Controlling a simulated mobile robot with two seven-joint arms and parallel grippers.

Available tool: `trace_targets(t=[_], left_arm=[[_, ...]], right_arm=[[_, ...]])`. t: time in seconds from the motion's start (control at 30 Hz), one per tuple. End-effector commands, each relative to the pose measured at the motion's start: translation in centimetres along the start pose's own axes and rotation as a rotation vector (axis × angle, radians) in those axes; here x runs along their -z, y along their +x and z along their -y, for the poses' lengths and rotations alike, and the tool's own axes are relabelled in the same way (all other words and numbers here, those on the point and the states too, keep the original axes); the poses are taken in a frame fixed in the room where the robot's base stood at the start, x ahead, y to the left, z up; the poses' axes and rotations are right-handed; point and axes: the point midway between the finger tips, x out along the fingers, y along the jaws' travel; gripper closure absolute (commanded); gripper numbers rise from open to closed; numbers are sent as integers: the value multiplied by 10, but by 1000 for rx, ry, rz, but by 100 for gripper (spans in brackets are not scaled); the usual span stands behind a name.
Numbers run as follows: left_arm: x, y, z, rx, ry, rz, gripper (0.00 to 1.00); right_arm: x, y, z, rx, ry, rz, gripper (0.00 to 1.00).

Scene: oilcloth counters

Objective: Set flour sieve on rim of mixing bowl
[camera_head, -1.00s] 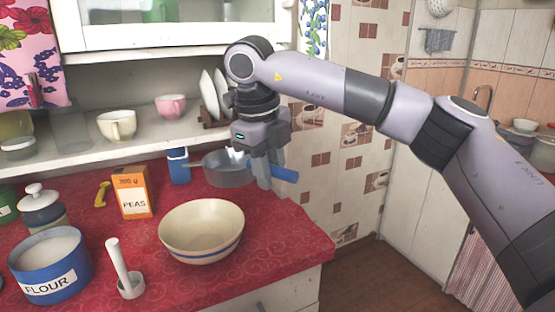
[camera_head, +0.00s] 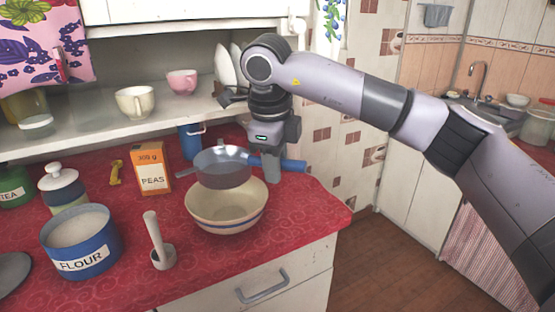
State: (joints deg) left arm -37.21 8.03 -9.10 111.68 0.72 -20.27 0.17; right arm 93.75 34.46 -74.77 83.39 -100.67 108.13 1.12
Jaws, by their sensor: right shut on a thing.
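The flour sieve (camera_head: 222,172) is a grey round pan-like sieve with a blue handle (camera_head: 292,165). My right gripper (camera_head: 268,170) is shut on the sieve near the base of its handle. The sieve hangs over the back part of the cream mixing bowl (camera_head: 228,215), which has a blue band and stands on the red counter. The sieve hides the bowl's back rim, and I cannot tell whether the two touch. My left gripper is not in view.
A blue flour tin (camera_head: 82,243), a white upright tool in a holder (camera_head: 160,245), a peas box (camera_head: 151,169) and a blue container (camera_head: 191,141) stand around the bowl. A shelf with cups (camera_head: 135,102) and plates is behind. The red counter (camera_head: 310,215) is clear to the bowl's right.

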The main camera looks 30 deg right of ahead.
Motion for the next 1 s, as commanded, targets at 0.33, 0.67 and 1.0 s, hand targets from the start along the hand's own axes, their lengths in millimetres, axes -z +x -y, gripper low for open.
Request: trace_targets(t=[0.33,0.67,1.0], left_arm=[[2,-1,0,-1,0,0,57],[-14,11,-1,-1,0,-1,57],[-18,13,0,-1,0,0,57]], right_arm=[[0,-1,0,0,-1,3,100],[0,27,-6,-1,0,1,100],[0,34,-7,0,1,2,100]])
